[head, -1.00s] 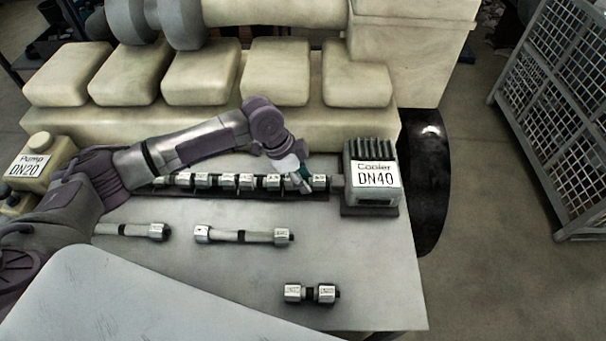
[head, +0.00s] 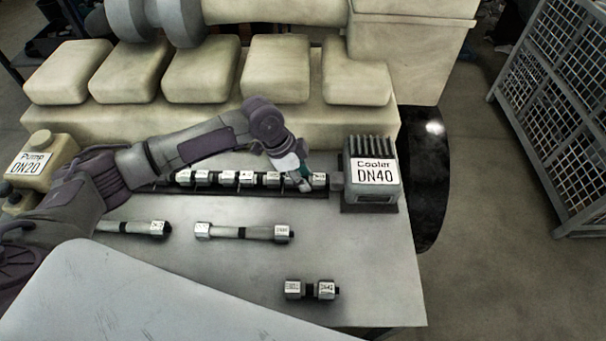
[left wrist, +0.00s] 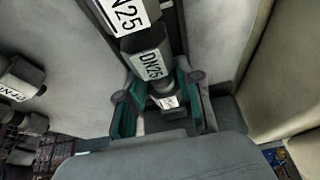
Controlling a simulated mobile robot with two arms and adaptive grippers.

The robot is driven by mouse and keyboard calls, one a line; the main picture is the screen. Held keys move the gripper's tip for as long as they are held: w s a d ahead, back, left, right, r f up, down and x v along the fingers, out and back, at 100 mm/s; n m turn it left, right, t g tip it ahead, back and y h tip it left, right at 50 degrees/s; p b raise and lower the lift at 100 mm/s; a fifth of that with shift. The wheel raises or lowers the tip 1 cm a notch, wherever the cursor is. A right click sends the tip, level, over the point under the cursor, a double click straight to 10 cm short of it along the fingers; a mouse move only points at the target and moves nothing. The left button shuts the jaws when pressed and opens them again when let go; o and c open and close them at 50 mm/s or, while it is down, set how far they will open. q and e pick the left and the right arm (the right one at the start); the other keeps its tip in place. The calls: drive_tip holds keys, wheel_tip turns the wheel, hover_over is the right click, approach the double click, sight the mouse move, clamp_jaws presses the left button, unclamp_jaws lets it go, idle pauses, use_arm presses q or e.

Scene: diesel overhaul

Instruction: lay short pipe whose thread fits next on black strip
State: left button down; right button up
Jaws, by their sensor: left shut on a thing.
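The black strip (head: 240,194) runs along the back of the table and carries a row of short pipes (head: 227,178) with pale hex ends. My left gripper (head: 303,182) is at the row's right end, just left of the cooler (head: 372,178) marked DN40. In the left wrist view, its teal fingers (left wrist: 162,108) are on both sides of a short pipe (left wrist: 167,102), which is mostly hidden. A hex end (left wrist: 151,62) marked DN25 lies directly beyond the fingers. I cannot tell whether the held pipe touches its neighbours. My right gripper is not in view.
A long pipe (head: 243,232) and a partly hidden pipe (head: 135,228) lie in the middle of the table. A short pipe (head: 311,290) lies near the front right. The pump (head: 36,166) marked DN20 is at left.

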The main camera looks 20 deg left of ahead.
use_arm(q)
drive_tip(key=c, duration=0.7)
unclamp_jaws()
drive_tip(key=v, duration=1.2)
drive_tip(key=shift+s+f, duration=0.1)
